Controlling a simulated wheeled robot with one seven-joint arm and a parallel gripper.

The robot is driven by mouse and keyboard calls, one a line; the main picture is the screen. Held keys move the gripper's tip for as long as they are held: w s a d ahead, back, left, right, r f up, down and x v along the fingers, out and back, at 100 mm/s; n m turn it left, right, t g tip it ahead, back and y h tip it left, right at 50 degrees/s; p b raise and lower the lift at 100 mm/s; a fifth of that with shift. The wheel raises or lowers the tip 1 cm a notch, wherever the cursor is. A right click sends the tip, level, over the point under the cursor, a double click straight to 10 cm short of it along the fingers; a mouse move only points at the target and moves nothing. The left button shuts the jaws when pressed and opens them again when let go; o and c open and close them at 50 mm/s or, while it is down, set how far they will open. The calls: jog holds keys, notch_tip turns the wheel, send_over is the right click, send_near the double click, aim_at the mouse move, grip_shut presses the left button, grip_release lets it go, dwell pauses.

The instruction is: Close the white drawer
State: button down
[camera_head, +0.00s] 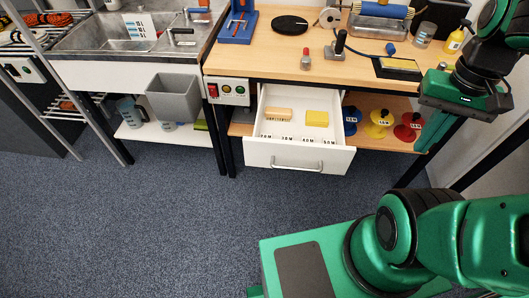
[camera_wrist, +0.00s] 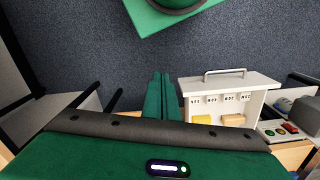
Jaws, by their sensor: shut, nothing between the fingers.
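The white drawer (camera_head: 297,157) is pulled out from under the wooden workbench in the head view, with its metal bar handle (camera_head: 297,165) at the front. Inside it lie a tan brush-like block (camera_head: 278,114) and a yellow block (camera_head: 317,118). The wrist view also shows the drawer (camera_wrist: 232,84) and its handle (camera_wrist: 224,72). My gripper (camera_head: 423,144) is at the right, in front of the bench and apart from the drawer. In the wrist view my gripper (camera_wrist: 161,78) has its green fingers together and empty, beside the drawer.
Blue, yellow and red spools (camera_head: 379,124) stand on the shelf right of the drawer. A control box (camera_head: 229,91) with buttons sits left of it. The wooden bench top (camera_head: 270,61) holds tools above. The carpet (camera_head: 180,220) in front of the drawer is clear.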

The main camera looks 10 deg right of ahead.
jog(key=w+a+f+m+h, duration=0.2)
jog(key=w+a+f+m, duration=0.2)
jog(key=w+a, duration=0.35)
jog(key=w+a+f+m+h, duration=0.2)
jog(key=w+a+f+m, duration=0.15)
jog(key=w+a, duration=0.4)
jog(key=s+a+f+m+t+h, duration=0.1)
jog(key=a+f+m+t, duration=0.3)
jog(key=a, duration=0.7)
jog(key=a+f+m+h, duration=0.1)
jog(key=a+f+m, duration=0.1)
jog(key=a+f, duration=0.6)
send_near(271, 157)
notch_tip(271, 157, down, 4)
jog(key=d, duration=0.2)
jog(key=shift+w+d+r+m, duration=0.15)
jog(key=shift+w+r+m, duration=0.1)
jog(key=shift+w, duration=0.3)
